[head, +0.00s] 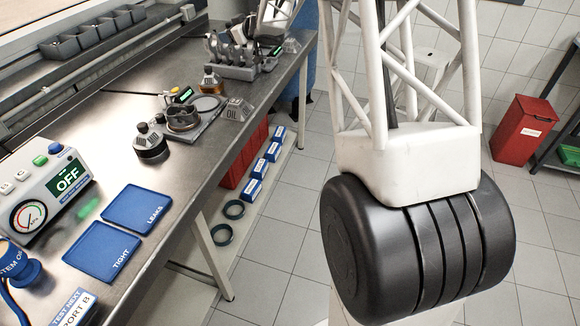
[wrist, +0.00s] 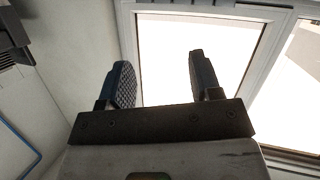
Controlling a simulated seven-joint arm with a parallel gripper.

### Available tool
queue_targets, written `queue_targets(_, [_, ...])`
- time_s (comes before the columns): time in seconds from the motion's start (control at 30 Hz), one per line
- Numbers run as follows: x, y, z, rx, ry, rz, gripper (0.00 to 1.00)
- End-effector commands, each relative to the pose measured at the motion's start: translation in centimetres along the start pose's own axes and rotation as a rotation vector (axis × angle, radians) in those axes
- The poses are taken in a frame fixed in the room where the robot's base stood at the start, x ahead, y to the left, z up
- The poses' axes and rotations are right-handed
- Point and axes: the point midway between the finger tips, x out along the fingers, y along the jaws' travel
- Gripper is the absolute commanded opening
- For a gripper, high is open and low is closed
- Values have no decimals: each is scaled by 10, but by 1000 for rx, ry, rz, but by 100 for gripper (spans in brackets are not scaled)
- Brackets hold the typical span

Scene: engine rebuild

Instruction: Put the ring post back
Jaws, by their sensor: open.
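My gripper (wrist: 160,62) shows in the wrist view with its two dark fingers apart and nothing between them. It points up toward a bright window, away from the bench. In the head view my gripper cannot be made out. I cannot tell for sure which thing is the ring post. A dark round fixture with a ring-like top (head: 183,116) sits on a flat plate mid-bench. A dark round piece with a grey top (head: 151,145) stands to its left, nearer to me. A small amber jar with a dark lid (head: 210,82) stands behind.
The steel bench (head: 140,105) runs along the left. On it are blue TIGHT (head: 103,252) and LEAKS (head: 139,208) mats, a gauge box reading OFF (head: 45,200), a grey OIL piece (head: 236,110) and an engine block (head: 235,55). A red bin (head: 523,130) stands right.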

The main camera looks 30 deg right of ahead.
Motion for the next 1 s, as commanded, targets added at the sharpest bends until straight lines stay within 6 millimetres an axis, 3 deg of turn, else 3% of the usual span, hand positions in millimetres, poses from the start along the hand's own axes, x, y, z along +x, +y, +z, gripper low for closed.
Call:
queue_targets(0.2, [-46, -17, -30, 11, -59, 168, 58])
queue_targets(0.47, [-107, -43, -48, 53, -161, 337, 58])
queue_targets(0.77, [-185, -89, -46, 129, -313, 477, 58])
queue_targets(1.0, [-250, -137, -32, 210, -456, 538, 58])
